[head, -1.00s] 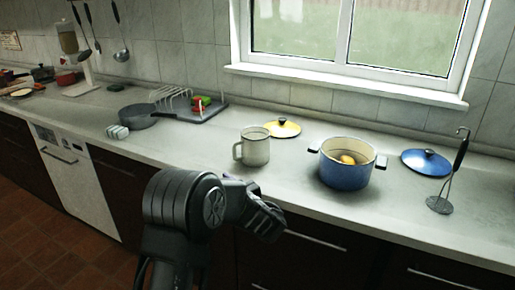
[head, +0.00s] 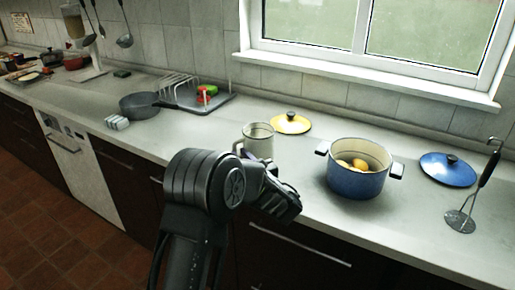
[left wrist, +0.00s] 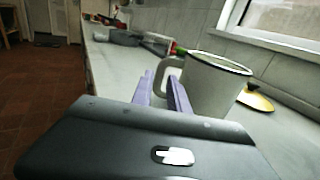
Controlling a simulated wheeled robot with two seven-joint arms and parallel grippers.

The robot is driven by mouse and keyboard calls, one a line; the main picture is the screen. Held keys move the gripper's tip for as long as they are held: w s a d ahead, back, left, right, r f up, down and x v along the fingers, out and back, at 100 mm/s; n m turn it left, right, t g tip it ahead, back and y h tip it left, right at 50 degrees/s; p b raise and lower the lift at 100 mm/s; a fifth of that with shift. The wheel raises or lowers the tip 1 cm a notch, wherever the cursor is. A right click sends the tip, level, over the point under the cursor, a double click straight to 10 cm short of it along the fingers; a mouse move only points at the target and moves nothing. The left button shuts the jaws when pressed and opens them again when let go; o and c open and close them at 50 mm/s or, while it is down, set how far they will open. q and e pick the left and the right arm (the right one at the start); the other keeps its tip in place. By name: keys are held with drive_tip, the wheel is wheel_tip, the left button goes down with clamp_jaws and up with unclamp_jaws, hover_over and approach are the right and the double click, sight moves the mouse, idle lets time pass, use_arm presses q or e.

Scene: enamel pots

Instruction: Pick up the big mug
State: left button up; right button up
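The big mug (head: 259,142), cream-white with a dark rim, stands upright on the counter. In the head view my arm and gripper hide its lower part. In the left wrist view the mug (left wrist: 212,88) is close ahead and to the right, its handle (left wrist: 160,78) turned toward my fingers. My left gripper (head: 270,188) is just in front of the mug at the counter's edge. Its two purple fingers (left wrist: 161,90) are apart, with the handle showing in and beyond the gap. I cannot tell whether they touch it. My right gripper is not in view.
A blue pot (head: 357,177) with yellow things inside stands right of the mug. A grey pan (head: 140,107) and a dish rack (head: 188,92) are to the left.

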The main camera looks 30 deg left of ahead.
sight(234, 148)
use_arm(q)
drive_tip(key=shift+x, duration=1.15)
drive_tip(key=shift+p+x, duration=0.65)
drive_tip(key=shift+x, duration=1.95)
clamp_jaws()
